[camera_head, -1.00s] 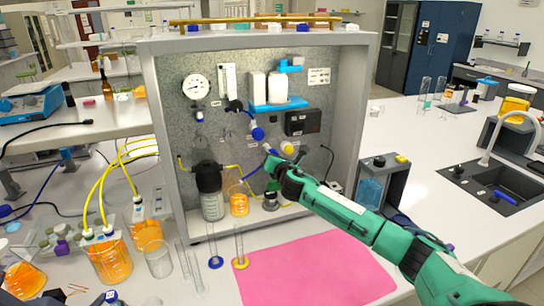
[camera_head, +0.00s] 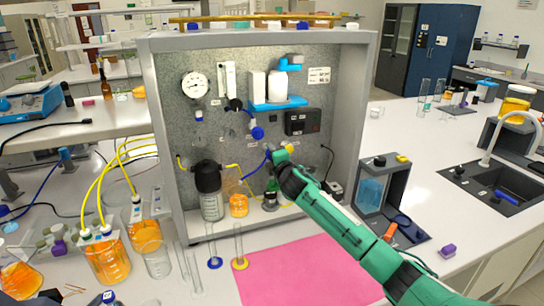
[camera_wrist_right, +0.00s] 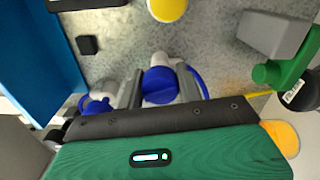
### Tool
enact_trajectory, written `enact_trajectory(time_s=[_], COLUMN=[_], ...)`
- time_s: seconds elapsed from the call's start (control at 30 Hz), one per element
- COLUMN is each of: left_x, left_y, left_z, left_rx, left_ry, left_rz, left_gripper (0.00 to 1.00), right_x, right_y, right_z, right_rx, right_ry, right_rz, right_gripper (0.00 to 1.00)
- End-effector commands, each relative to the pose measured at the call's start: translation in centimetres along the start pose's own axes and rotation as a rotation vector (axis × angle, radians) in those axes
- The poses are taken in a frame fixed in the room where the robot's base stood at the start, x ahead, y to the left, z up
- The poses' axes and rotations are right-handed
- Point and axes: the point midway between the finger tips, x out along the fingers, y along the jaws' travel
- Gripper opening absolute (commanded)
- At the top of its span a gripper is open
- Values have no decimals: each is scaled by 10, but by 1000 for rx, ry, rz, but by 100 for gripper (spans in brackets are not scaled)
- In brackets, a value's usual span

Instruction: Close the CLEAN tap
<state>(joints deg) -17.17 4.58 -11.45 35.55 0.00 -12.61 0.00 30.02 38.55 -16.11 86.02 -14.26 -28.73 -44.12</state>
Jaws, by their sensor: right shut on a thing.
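The tap in my right gripper (camera_wrist_right: 160,92) has a round blue handle (camera_wrist_right: 158,85), seen between the two fingers in the right wrist view. A second blue handle (camera_wrist_right: 97,104) lies just left of the fingers, and a yellow knob (camera_wrist_right: 167,8) is above. In the head view, my right gripper (camera_head: 277,157) is at the rig's back panel, by the yellow knob (camera_head: 289,148). Another blue tap (camera_head: 257,133) shows up and left of it. The tap labels are too small to read, so I cannot tell which is CLEAN. My left gripper is not seen.
The grey rig frame (camera_head: 369,110) surrounds the panel. A dark-capped filter housing (camera_head: 208,180) and a beaker of orange liquid (camera_head: 238,203) stand left of my arm. Measuring cylinders and a pink mat (camera_head: 310,272) are in front. A blue shelf (camera_head: 277,105) is above.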

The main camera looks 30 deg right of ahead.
Motion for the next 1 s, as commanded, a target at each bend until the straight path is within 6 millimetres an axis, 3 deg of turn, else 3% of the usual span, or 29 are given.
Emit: enact_trajectory(time_s=[0.43,1.0], left_x=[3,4], left_y=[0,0], left_z=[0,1], left_rx=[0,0], left_ry=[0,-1], left_rz=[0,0], left_gripper=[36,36], right_x=[0,0], right_y=[-2,-2], right_z=[0,0], right_rx=[262,316], right_ry=[-1,-1], right_rz=[-2,-2], right_gripper=[13,13])
